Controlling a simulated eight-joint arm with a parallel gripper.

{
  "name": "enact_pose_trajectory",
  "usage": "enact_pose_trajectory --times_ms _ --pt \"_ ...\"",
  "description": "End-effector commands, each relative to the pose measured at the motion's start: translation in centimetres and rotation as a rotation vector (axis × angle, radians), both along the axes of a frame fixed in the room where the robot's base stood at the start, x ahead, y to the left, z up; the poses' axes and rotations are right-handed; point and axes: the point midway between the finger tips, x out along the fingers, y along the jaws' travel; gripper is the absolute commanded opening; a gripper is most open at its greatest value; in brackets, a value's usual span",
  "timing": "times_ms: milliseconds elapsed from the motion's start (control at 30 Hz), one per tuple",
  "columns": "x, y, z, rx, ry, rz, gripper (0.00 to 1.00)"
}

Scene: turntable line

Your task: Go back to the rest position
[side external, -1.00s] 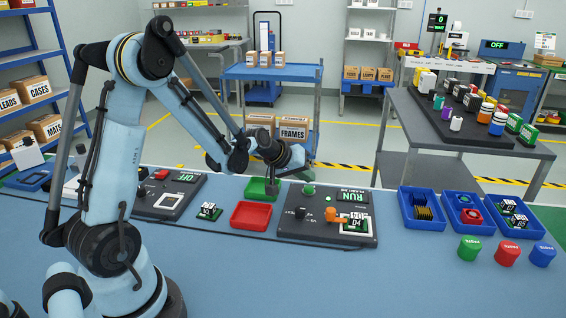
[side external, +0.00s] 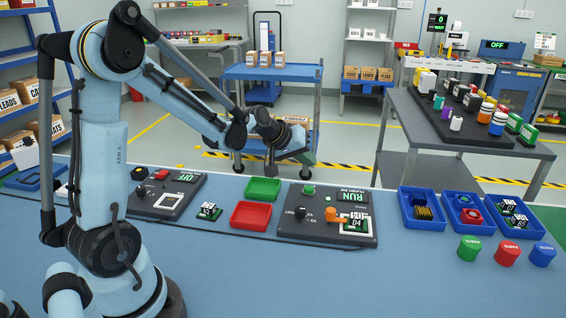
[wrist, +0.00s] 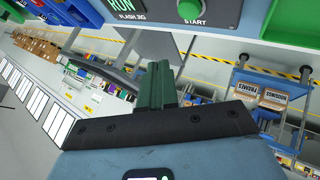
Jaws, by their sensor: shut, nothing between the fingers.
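My gripper (side external: 271,168) is raised above the back edge of the blue bench, behind the green tray (side external: 263,190). In the wrist view its two dark green fingers (wrist: 157,87) are together with nothing between them. The green tray looks empty. The upper edge of the wrist view shows part of the flash jig (wrist: 190,12), with its RUN display and green START button.
An empty red tray (side external: 250,215) and a small chip board (side external: 209,211) sit at the front. The running jig (side external: 295,229) is on the right, an OFF panel (side external: 170,205) on the left. Blue bins (side external: 407,217) stand further right. A blue cart (side external: 270,73) stands behind.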

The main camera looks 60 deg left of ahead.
Motion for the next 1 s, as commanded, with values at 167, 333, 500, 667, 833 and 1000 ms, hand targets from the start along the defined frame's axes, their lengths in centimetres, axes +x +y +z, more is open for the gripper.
enact_pose_trajectory --times_ms 167,333,500,667,833,1000 --pt "0.0 0.0 0.0 0.0 0.0 0.0 0.0" --pt "0.0 0.0 0.0 0.0 0.0 0.0 0.0" --pt "-0.2 -0.4 0.3 0.009 0.004 -0.011 0.0" --pt "-1.9 -2.8 1.7 0.063 0.028 -0.074 0.0" --pt "-5.2 -6.4 3.5 0.161 0.066 -0.183 0.0" --pt "-8.9 -9.3 4.6 0.263 0.098 -0.292 0.0"
